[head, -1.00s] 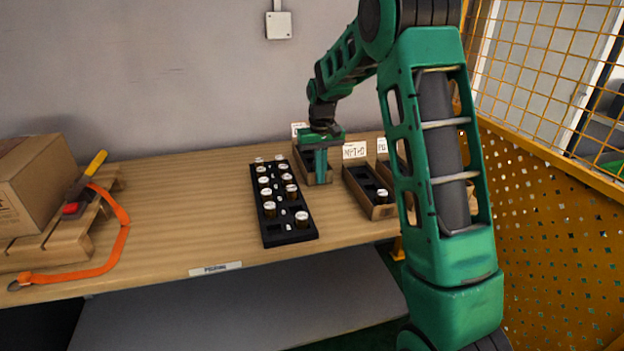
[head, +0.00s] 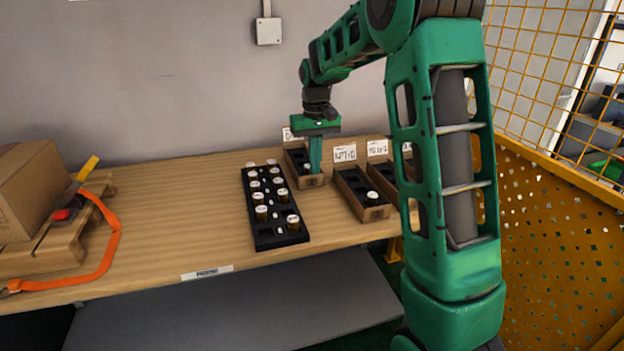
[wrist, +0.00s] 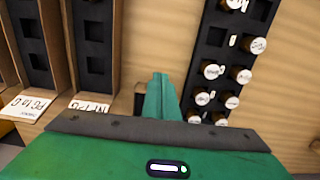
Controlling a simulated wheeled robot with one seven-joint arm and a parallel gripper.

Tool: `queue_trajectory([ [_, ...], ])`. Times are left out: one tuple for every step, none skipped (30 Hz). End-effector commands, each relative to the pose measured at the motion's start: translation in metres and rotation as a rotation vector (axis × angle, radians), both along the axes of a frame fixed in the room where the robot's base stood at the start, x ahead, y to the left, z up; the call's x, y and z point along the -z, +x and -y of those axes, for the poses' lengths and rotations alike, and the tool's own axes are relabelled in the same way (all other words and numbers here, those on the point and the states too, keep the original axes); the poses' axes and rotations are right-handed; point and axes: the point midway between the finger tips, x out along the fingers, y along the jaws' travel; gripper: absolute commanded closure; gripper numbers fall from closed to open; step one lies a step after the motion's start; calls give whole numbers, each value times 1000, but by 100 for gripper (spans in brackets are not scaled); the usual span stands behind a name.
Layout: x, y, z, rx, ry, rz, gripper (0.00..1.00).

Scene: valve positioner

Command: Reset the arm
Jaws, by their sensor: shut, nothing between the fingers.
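My gripper (head: 315,158) points down at the back of the bench, its green fingers together and empty. In the head view the fingers overlap the leftmost cardboard box (head: 312,181); I cannot tell whether they touch it. A white-capped piece (head: 307,167) shows in that box beside the fingers. The wrist view shows the closed fingers (wrist: 160,80) against bare wood. A black tray (head: 262,208) of white-capped brown pieces lies left of the boxes; it also shows in the wrist view (wrist: 213,55).
A middle box (head: 376,214) with a black insert holds a white-capped piece. Labels stand behind the boxes. A carton (head: 25,190) on a wooden pallet and an orange strap (head: 112,250) lie at the left. A yellow mesh fence (head: 550,220) bounds the right. Bare bench lies left of the tray.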

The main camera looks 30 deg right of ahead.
Motion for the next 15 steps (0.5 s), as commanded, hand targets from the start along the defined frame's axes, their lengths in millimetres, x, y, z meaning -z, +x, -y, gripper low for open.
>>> queue_trajectory([
  [-9, 1, 0, 0, -1, 4, 100],
  [-13, 0, 0, 0, -1, 3, 100],
  [-18, 0, 0, 0, 0, 2, 100],
  [-21, 1, 0, 0, -1, 3, 100],
  [-24, 1, 0, 0, -1, 3, 100],
  [-26, 0, 0, 0, 0, 2, 100],
  [-28, 0, 0, 0, 0, 1, 100],
  [-29, 0, 0, 0, 0, 1, 100],
  [-30, 0, 0, 0, 0, 0, 100],
  [-31, 0, 0, 0, 0, 0, 100],
  [-31, 0, 0, 0, 0, 0, 100],
  [-32, 0, 0, 0, 0, 0, 100],
  [-32, 0, 0, 0, 0, 0, 100],
  [-32, -1, 0, 1, 0, 0, 100],
  [-33, -3, 0, 3, 0, 0, 100],
])
